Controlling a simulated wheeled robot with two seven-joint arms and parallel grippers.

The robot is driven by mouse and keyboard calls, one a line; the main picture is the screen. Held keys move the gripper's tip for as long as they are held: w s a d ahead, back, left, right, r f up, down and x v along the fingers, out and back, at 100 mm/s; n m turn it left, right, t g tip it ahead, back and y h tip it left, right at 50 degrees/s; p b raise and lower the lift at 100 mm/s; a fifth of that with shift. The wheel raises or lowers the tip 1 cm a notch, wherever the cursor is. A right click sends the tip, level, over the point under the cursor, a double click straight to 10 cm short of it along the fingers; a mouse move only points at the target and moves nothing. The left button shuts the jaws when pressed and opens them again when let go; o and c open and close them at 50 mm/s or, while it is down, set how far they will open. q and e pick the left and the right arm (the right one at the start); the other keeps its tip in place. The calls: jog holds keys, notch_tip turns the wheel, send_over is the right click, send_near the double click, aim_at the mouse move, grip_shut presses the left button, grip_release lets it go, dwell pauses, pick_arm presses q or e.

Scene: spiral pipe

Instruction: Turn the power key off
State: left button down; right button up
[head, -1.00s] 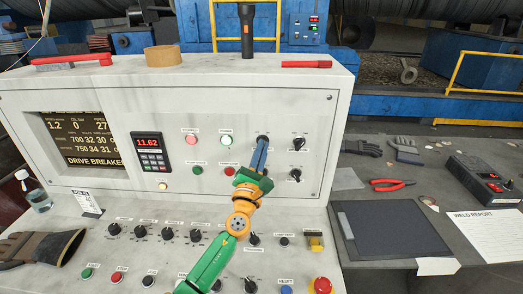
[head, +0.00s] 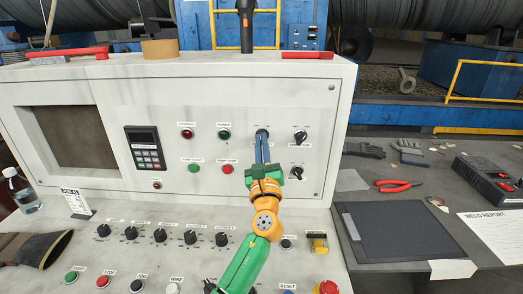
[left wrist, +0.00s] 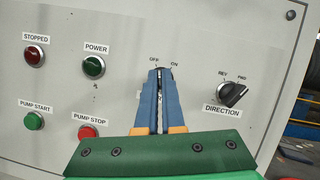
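The power key (head: 262,132) is on the upright face of the pale control panel (head: 316,110), between the lamps and the direction knob. It also shows at the fingertips in the left wrist view (left wrist: 160,70), under OFF and ON labels. My left gripper (head: 262,137) reaches up to it from below, its blue fingers close together with the key between their tips. The fingers hide most of the key, so its exact angle is hard to read. The POWER lamp (left wrist: 94,67) and STOPPED lamp (left wrist: 35,56) are dark. My right gripper is not in view.
The display screen (head: 75,136) and the keypad readout (head: 144,137) are dark. The direction knob (left wrist: 232,94) sits right of my fingers. Several knobs and buttons line the sloped desk below, with a red emergency button (head: 327,287). Red pliers (head: 397,185) lie on the right table.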

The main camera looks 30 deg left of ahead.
pick_arm(q)
jog(key=shift+r+n+g+y+b, duration=0.1)
jog(key=shift+n+g+y+b, duration=0.6)
jog(key=shift+n, duration=1.1)
jog(key=shift+n+g, duration=0.3)
jog(key=shift+n, duration=0.1)
jog(key=shift+r, duration=0.1)
jog(key=c, duration=1)
grip_release()
jog(key=shift+c, duration=0.2)
jog(key=b+v, duration=0.1)
jog(key=v, duration=0.6)
jog(key=shift+b, duration=0.35)
